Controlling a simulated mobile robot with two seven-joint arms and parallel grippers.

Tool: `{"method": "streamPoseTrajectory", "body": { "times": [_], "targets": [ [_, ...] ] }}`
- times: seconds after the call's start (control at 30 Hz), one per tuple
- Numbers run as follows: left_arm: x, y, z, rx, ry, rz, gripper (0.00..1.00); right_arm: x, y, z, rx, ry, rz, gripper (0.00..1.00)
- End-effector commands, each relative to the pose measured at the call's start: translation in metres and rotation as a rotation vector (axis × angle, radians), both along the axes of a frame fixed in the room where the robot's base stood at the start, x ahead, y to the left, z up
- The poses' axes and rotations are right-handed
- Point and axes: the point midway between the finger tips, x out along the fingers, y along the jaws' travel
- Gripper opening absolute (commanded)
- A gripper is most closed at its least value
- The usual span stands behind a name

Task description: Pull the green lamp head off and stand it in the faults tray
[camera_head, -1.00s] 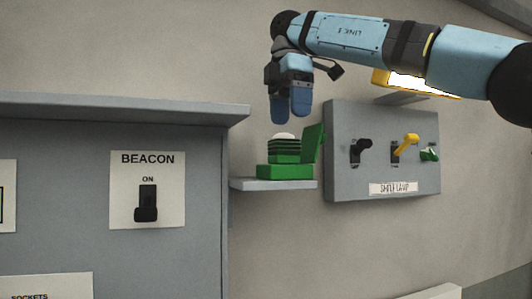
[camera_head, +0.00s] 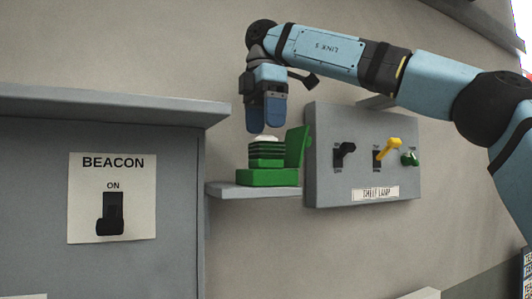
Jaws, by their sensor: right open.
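The green lamp head (camera_head: 267,152), ribbed with a pale top, sits on a green base (camera_head: 267,178) on a small grey wall shelf (camera_head: 228,189). An upright green flap (camera_head: 297,147) stands at its right side. My right gripper (camera_head: 265,131) points down directly above the lamp head, its blue fingertips at or just over the pale top. It is open and holds nothing; I cannot tell whether it touches the top. My left gripper is not in view. I see no faults tray.
A grey switch panel (camera_head: 320,188) labelled "SHELF LAMP" stands close right of the lamp, with black, yellow and green switches. A grey cabinet (camera_head: 180,175) with a jutting top and a "BEACON" switch (camera_head: 112,213) is at the left. Wall below the shelf is clear.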

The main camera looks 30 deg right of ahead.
Motion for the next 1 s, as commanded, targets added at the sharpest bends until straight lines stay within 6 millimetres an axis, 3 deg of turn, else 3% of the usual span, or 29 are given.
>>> {"method": "streamPoseTrajectory", "body": {
  "times": [0.17, 0.4, 1.0],
  "targets": [
    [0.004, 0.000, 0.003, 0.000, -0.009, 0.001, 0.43, 0.000, -0.001, -0.028, 0.004, 0.002, 0.003, 0.81],
    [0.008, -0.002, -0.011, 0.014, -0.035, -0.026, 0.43, -0.001, 0.000, -0.060, 0.001, -0.003, 0.000, 0.81],
    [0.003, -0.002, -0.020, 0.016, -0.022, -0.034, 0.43, 0.000, -0.001, -0.068, 0.001, -0.002, 0.000, 0.81]
  ]
}}
